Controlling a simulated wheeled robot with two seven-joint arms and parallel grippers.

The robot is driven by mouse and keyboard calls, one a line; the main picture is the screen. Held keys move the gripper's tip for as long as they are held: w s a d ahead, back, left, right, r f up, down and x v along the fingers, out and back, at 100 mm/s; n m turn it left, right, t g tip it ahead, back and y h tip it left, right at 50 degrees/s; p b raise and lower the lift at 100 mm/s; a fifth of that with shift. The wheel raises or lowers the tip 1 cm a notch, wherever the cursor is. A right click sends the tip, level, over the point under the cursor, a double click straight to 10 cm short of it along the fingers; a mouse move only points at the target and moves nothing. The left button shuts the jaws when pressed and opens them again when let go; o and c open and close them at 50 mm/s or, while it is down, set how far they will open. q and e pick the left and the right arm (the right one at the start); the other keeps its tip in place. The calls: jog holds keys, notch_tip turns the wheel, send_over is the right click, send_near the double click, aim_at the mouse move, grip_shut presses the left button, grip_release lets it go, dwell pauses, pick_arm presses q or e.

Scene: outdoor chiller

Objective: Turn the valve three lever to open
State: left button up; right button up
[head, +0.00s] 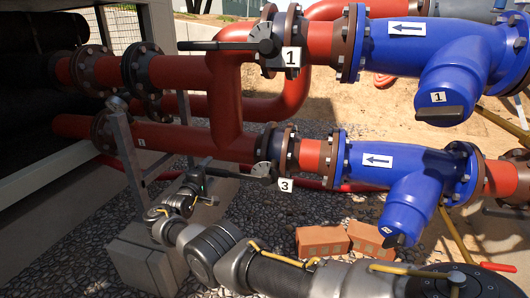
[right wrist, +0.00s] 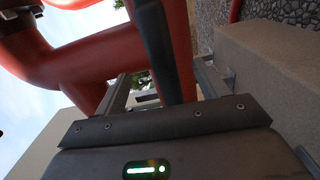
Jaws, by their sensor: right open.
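The valve three lever (head: 236,175) is a dark bar pointing left from the valve marked with the "3" tag (head: 286,185), on the lower red pipe. My right gripper (head: 205,169) is at the lever's free left end, with its arm coming up from the lower right. In the right wrist view, the dark lever (right wrist: 163,45) runs down toward the palm, between the two open fingers of my right gripper (right wrist: 158,85). I cannot tell whether either finger touches it. My left gripper is not in view.
The valve one lever (head: 215,46) points left along the upper pipe. Blue strainers (head: 395,185) join the pipes at right. A metal support post (head: 130,165) and a concrete block (head: 140,262) stand close to my right gripper. Bricks (head: 322,241) lie on the gravel.

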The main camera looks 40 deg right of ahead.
jog(key=p+v, duration=0.5)
jog(key=v, duration=0.2)
jog(key=shift+p, duration=0.3)
jog(key=shift+a, duration=0.1)
